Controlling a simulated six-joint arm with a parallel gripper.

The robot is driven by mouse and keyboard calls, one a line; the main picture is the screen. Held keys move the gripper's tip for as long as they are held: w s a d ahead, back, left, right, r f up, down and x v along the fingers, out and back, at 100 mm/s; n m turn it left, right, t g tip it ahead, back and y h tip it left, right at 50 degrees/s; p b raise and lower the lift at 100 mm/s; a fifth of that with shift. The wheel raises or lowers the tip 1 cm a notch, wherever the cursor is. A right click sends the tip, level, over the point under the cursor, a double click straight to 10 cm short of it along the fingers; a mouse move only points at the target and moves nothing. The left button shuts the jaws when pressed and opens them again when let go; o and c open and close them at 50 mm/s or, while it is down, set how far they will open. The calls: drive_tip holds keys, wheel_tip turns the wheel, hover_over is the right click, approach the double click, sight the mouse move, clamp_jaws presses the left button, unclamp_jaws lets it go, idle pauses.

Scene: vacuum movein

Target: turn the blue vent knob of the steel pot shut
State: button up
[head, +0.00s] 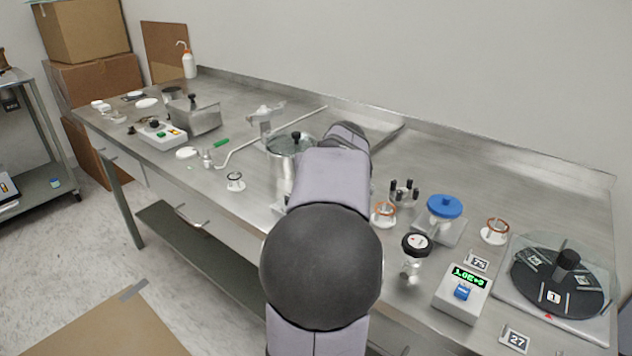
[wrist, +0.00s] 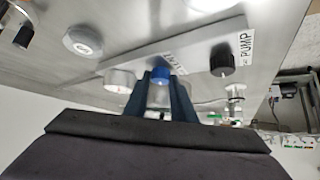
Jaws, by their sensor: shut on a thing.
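The blue vent knob (wrist: 160,73) sits on a pale panel (wrist: 200,50) in the wrist view, beside a partly covered label. My gripper (wrist: 159,82) has its two dark fingers on either side of the knob and is shut on it. The knob's pointer direction cannot be made out. In the head view the steel pot (head: 283,147) stands behind my arm, which hides its right part. My gripper and the blue knob are hidden there by the arm.
A black knob (wrist: 222,62) by the PUMP label sits on the same panel. A white round part (wrist: 82,40) lies nearby. In the head view, a blue-topped valve (head: 444,207), a black-topped valve (head: 415,245) and a readout box (head: 462,292) stand right of my arm.

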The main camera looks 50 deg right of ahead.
drive_tip(key=n+b, duration=0.1)
drive_tip(key=n+y, duration=0.1)
drive_tip(key=t+b, duration=0.1)
drive_tip(key=shift+s+d+f+n+y+b, duration=0.2)
drive_tip(key=shift+d+n+y+b, duration=0.1)
drive_tip(key=shift+n+y, duration=0.1)
drive_tip(key=shift+r+n+t+y, duration=0.1)
drive_tip(key=shift+n+t+y, duration=0.3)
drive_tip(key=shift+n+y, duration=0.75)
drive_tip(key=shift+n, duration=0.35)
drive_tip(key=o, duration=1.1)
drive_tip(key=shift+c, duration=0.2)
drive_tip(key=shift+r, duration=0.15)
drive_tip(key=v, duration=0.7)
drive_tip(key=shift+s, duration=0.1)
